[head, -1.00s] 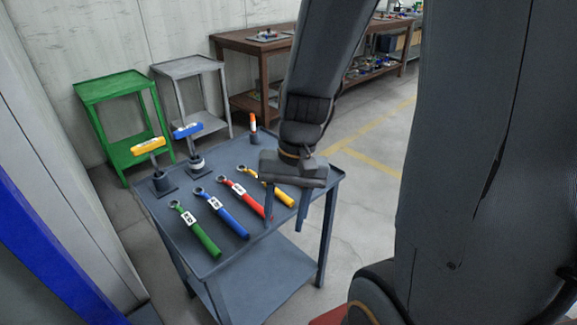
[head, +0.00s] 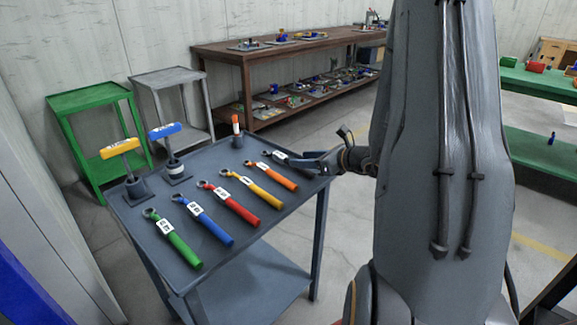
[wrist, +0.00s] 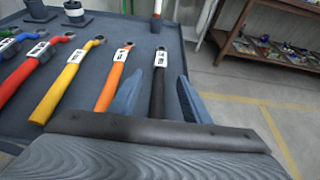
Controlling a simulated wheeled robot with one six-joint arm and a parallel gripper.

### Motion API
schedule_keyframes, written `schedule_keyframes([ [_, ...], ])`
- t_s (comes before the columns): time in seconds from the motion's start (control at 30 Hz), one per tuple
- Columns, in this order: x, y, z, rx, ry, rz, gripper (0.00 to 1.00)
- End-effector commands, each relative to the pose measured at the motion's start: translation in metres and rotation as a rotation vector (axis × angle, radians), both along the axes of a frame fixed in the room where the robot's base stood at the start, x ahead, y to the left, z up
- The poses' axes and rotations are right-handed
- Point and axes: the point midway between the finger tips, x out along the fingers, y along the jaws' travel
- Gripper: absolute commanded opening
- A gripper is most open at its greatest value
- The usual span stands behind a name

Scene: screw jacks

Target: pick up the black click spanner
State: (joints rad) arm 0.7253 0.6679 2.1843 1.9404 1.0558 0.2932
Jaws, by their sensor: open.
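The black click spanner (wrist: 158,85) lies on the grey-blue cart top, last in the row, with a white label near its ring end. In the wrist view my gripper (wrist: 160,80) is open, with one blue finger on each side of the black handle. I cannot tell whether the fingers touch it. In the head view the spanner (head: 281,155) shows only its ring end and label; my gripper (head: 315,161) covers the rest.
An orange spanner (wrist: 115,77) lies close left of my left finger. Yellow (head: 252,188), red (head: 230,203), blue (head: 204,219) and green (head: 173,238) spanners follow on the cart (head: 200,165). An orange-topped post (head: 236,128) and two screw jacks stand at the back.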

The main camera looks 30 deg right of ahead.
Motion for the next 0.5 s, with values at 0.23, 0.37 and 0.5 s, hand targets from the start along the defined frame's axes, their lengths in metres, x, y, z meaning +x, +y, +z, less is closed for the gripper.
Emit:
schedule_keyframes([
  [0.23, 0.021, 0.008, -0.009, 0.001, -0.001, 0.001, 0.44],
  [0.37, 0.028, 0.011, -0.015, 0.001, 0.000, 0.002, 0.44],
  [0.5, 0.044, 0.017, -0.027, 0.000, 0.001, 0.003, 0.44],
])
